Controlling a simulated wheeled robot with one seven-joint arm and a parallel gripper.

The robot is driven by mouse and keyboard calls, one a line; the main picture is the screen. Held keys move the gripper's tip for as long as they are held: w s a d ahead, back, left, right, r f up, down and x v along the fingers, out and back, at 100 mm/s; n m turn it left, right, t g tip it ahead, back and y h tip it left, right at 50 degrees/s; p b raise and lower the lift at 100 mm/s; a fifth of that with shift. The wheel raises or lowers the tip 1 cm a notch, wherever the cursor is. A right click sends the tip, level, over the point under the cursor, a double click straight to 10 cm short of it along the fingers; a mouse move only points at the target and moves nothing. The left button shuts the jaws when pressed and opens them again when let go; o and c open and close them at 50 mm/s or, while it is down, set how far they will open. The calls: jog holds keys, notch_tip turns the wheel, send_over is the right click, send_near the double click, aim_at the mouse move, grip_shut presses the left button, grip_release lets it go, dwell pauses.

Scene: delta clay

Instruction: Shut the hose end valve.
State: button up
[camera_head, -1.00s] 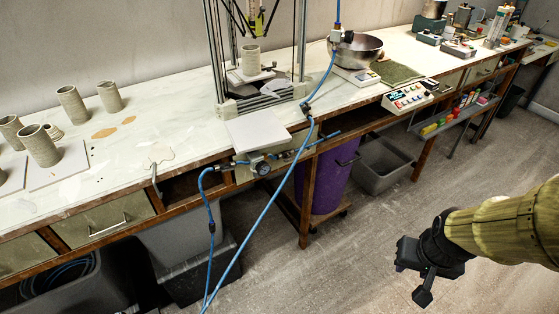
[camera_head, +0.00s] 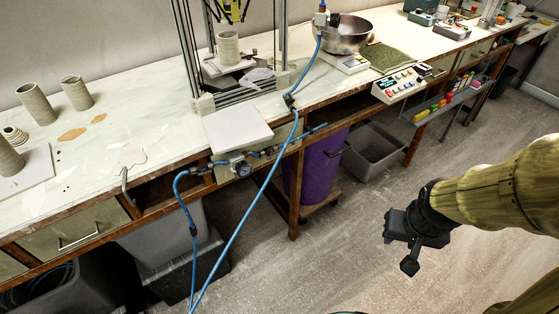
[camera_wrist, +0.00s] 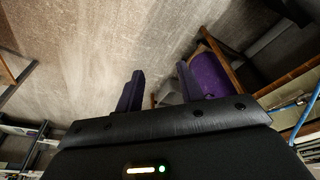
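A blue air hose (camera_head: 235,225) runs from the clay printer down past the bench front to the floor. Dark fittings sit along it, one at the bench edge (camera_head: 290,101) and one on the hanging loop (camera_head: 193,229). A regulator with a round gauge (camera_head: 241,169) and an air line with a blue end (camera_head: 319,127) are on the bench front. I cannot tell which fitting is the hose end valve or how its handle stands. My gripper (camera_head: 401,250) is over the floor, right of and apart from the hoses. Its fingers (camera_wrist: 159,92) are spread and empty in the wrist view.
A purple bin (camera_head: 318,165) and a grey tub (camera_head: 373,150) stand under the bench; the bin also shows in the wrist view (camera_wrist: 208,76). Clay cups, a printer frame (camera_head: 192,50) and a steel bowl (camera_head: 348,38) are on the bench. The floor before it is clear.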

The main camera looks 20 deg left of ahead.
jog(key=o, duration=0.4)
jog(key=shift+f, duration=0.1)
jog(key=shift+c, duration=0.2)
jog(key=w+a+f+n+t+y+b, duration=0.1)
jog(key=w+a+f+n+t+b, duration=0.2)
jog(key=w+b, duration=0.35)
jog(key=w+a+f+t+y+b, duration=0.25)
jog(key=w+t+b, duration=0.2)
jog(key=b, duration=0.25)
jog(key=s+a+n+y+b, duration=0.2)
jog(key=a+n+y+b, duration=0.4)
jog(key=a+y+b, duration=0.4)
jog(key=a+t+b, duration=0.1)
jog(key=a, duration=0.3)
jog(key=shift+f+y, duration=0.15)
jog(key=shift+y, duration=0.2)
